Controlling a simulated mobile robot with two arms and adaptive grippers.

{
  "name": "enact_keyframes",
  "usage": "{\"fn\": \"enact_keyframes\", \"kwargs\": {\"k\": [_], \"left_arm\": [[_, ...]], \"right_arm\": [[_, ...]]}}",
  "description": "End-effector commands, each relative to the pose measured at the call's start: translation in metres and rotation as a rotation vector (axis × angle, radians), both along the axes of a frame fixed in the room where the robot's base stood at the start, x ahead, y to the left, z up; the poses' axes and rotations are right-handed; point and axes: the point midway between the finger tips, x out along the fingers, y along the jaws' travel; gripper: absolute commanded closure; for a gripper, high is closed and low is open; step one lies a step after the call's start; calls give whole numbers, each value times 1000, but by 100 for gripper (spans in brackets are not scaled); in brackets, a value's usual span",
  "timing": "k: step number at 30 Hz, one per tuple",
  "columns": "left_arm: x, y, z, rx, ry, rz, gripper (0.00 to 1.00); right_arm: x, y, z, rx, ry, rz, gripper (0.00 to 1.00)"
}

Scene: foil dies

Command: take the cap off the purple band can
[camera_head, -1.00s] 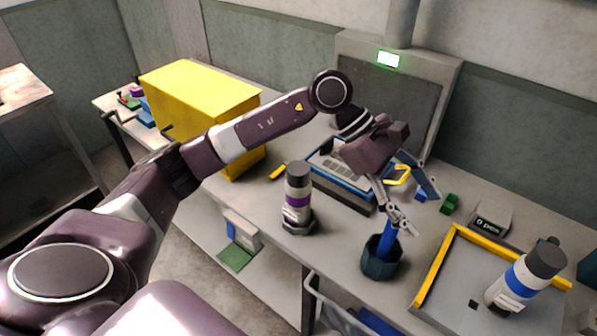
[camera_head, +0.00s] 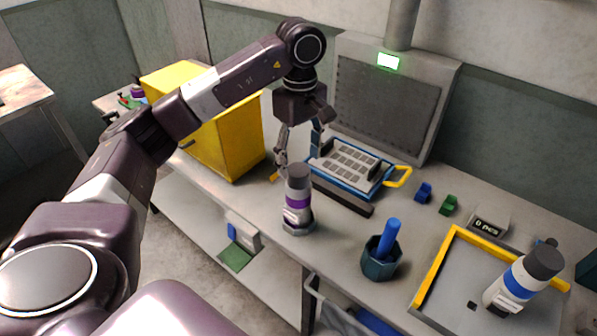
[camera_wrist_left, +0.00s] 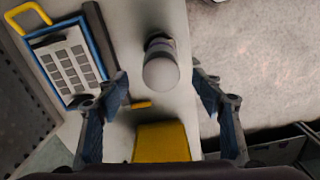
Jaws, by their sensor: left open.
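In the left wrist view the cap (camera_wrist_left: 161,72) is seen from above, between the spread fingers and farther off. My left gripper (camera_head: 297,160) is open and empty, pointing down just above and behind the can; the cap overlaps its fingers in the head view. It also shows in the left wrist view (camera_wrist_left: 160,92). My right gripper is not seen.
A blue-framed tray with a grey grid block (camera_head: 350,168) lies right of the can. A yellow box (camera_head: 225,140) stands at left. A dark green cup (camera_head: 381,262) holds a blue rod. A blue band can (camera_head: 519,282) stands on the yellow-edged tray (camera_head: 440,262). The bench edge is close in front.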

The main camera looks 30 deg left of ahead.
Motion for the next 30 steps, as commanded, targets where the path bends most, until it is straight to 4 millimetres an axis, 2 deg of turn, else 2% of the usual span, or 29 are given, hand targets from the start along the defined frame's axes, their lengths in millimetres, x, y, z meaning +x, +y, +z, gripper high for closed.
{"fn": "enact_keyframes", "kwargs": {"k": [1, 3, 9, 17, 25, 30], "left_arm": [[-1, 2, -4, 1, 5, 1, 39], [-1, 3, -13, 0, 5, 1, 39], [-1, 3, -36, -1, 2, 0, 39], [0, 4, -40, 0, 0, 0, 39], [0, 3, -40, 0, 0, 1, 67], [0, 3, -39, 0, 0, 1, 69]], "right_arm": [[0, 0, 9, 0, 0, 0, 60], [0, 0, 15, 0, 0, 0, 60], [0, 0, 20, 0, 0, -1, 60], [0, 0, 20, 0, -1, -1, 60], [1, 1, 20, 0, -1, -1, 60], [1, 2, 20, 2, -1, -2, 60]]}}
